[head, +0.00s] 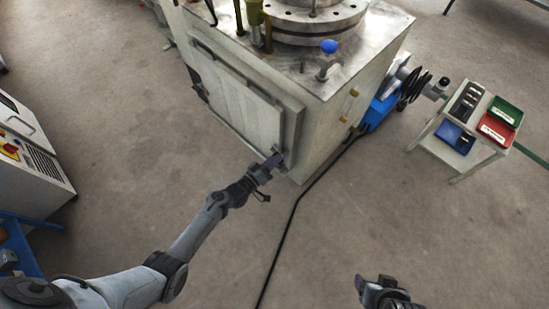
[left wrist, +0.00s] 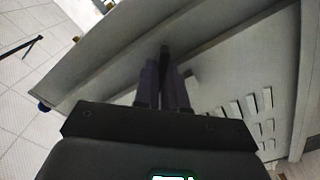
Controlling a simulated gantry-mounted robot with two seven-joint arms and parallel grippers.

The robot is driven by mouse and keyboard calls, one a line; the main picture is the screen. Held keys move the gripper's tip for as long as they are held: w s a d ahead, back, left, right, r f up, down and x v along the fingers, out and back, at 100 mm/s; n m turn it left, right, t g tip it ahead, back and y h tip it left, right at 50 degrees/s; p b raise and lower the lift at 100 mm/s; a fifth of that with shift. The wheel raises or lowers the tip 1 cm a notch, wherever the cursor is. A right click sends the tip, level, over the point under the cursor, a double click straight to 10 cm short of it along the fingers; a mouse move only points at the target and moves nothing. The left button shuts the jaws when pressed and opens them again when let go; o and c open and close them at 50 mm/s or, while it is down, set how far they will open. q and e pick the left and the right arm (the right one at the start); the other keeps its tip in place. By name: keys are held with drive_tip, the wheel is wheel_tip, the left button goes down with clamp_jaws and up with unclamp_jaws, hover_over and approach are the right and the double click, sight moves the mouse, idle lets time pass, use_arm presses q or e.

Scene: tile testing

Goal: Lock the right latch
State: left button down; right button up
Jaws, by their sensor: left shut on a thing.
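The grey machine's door (head: 236,92) is closed against the front of its metal housing. The right latch (head: 279,155) sits low at the door's right edge and is mostly hidden by my left gripper (head: 272,164). In the left wrist view, the two fingers of my left gripper (left wrist: 163,82) are shut on the latch's dark handle (left wrist: 164,52), whose end shows beyond the fingertips. The left latch (head: 201,92) is at the door's left edge. My right gripper (head: 371,284) is low in the head view, away from the machine; its opening is unclear.
A black cable (head: 292,215) runs over the floor by the machine. A small cart (head: 462,152) with coloured trays stands at the right. A white cabinet (head: 30,170) stands at the left. The floor in front of the machine is mostly clear.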

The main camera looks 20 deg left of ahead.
use_arm(q)
drive_tip(key=n, duration=0.5)
drive_tip(key=n+p, duration=0.1)
drive_tip(key=n, duration=0.2)
drive_tip(key=shift+a+f+n, duration=0.1)
drive_tip(key=shift+f+n, duration=0.2)
drive_tip(key=shift+f, duration=0.05)
idle(0.4)
drive_tip(key=c, duration=1.2)
unclamp_jaws()
